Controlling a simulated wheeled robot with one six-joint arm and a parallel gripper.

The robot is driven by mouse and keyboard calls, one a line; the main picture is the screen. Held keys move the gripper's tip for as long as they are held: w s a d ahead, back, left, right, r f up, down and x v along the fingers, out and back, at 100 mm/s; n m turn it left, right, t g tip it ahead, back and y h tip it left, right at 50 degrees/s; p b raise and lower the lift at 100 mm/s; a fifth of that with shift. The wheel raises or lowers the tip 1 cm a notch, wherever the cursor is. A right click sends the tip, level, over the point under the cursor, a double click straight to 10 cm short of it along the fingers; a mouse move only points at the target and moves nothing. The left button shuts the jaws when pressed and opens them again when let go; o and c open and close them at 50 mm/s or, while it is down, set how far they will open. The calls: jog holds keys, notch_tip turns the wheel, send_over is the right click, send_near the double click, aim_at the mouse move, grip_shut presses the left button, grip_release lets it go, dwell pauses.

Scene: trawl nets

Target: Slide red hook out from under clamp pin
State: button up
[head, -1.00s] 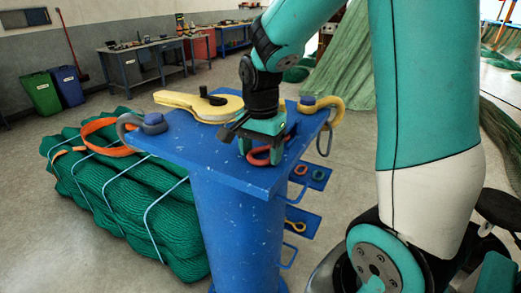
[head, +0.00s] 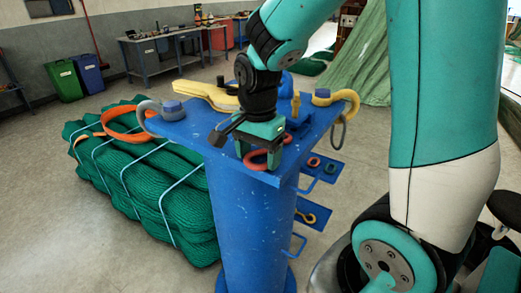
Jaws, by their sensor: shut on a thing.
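The red hook (head: 256,164) lies low at the front edge of the blue pedestal top (head: 195,131), and part of its red ring also shows to the right, by the gripper. My gripper (head: 261,153) points down over it, its fingers shut on the red hook. A blue clamp block (head: 300,122) with a brass-coloured upright pin (head: 295,104) stands on the plate behind and right of the gripper. The red hook appears apart from it, though my wrist hides some of the space between.
A green net bundle (head: 150,185) lies left.

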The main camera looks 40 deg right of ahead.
jog(key=o, duration=1.3)
notch_tip(320, 180, up, 18)
jog(key=shift+f+b, duration=0.25)
jog(key=shift+b, duration=0.7)
